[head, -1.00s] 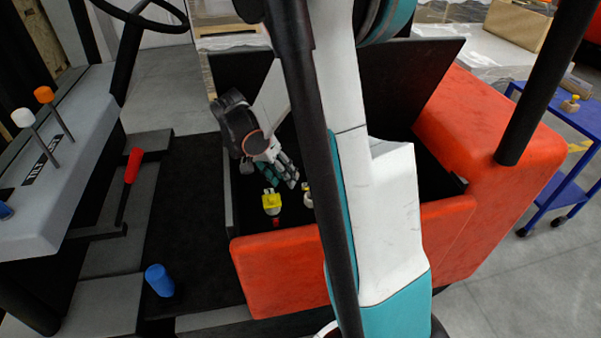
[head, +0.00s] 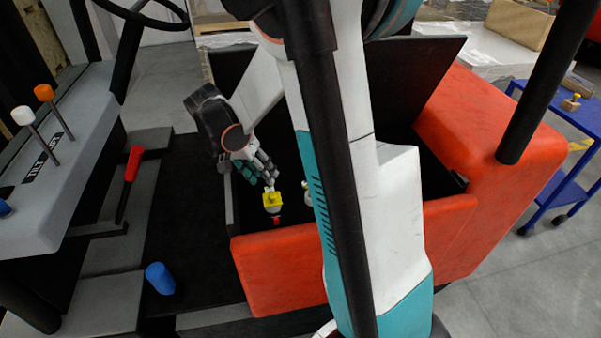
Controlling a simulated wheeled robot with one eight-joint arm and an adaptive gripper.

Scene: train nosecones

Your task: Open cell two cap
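A small yellow cap (head: 272,202) shows in the head view inside the open dark compartment of the orange-red body, with a red bit just below it. A second, pale fitting (head: 307,193) sits to its right, partly hidden behind my arm. I cannot tell which of them belongs to cell two. My gripper (head: 268,176) points down just above and behind the yellow cap, its fingertips very near it. Whether they touch is unclear. The fingers are too small and overlapped to show whether they are open or shut.
The orange-red body (head: 280,275) surrounds the compartment, with a raised dark lid behind. A dark post crosses the view in front of my arm. At left are a console with levers (head: 45,92) and a blue cylinder (head: 160,278). A blue cart (head: 555,125) stands at right.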

